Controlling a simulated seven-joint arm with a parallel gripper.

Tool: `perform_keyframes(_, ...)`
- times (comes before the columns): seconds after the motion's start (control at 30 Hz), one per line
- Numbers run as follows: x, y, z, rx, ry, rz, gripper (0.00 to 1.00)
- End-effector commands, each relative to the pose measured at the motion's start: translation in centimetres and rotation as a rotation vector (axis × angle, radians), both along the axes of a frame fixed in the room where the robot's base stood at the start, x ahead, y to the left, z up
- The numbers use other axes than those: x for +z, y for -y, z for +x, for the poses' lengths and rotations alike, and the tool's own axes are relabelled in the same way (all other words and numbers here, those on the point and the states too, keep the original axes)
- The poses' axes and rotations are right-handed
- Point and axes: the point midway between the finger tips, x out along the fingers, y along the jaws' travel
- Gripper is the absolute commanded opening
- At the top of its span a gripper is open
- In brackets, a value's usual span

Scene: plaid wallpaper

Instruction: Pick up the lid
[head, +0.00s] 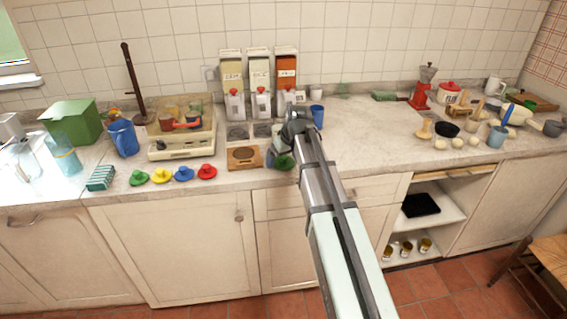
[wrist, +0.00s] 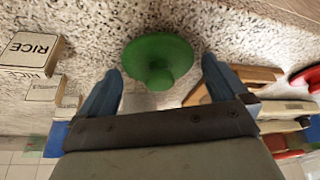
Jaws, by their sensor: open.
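A round green lid (wrist: 158,58) with a knob in its middle lies on the speckled counter in the wrist view. My gripper (wrist: 161,72) is open, with one blue finger on each side of the lid's knob and a gap on both sides. Nothing is held. In the head view the green lid (head: 285,162) shows just below my gripper (head: 281,147), near the front edge of the counter. My arm and gripper hide part of the area around it.
A wooden board (head: 244,157) lies left of the lid. Several coloured hat-shaped pieces (head: 183,174) line the front edge farther left. A blue cup (head: 317,115) and tall cartons (head: 259,70) stand behind.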

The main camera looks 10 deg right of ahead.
Motion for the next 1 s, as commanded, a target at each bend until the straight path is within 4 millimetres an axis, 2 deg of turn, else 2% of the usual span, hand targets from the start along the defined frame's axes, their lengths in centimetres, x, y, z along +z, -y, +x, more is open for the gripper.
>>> perform_keyframes(0.17,0.00,0.00,0.01,0.000,0.001,0.000,1.00)
perform_keyframes(0.67,0.03,0.01,0.00,0.000,0.001,0.000,0.53)
perform_keyframes(1.0,0.56,0.00,0.04,0.000,0.001,0.000,0.52)
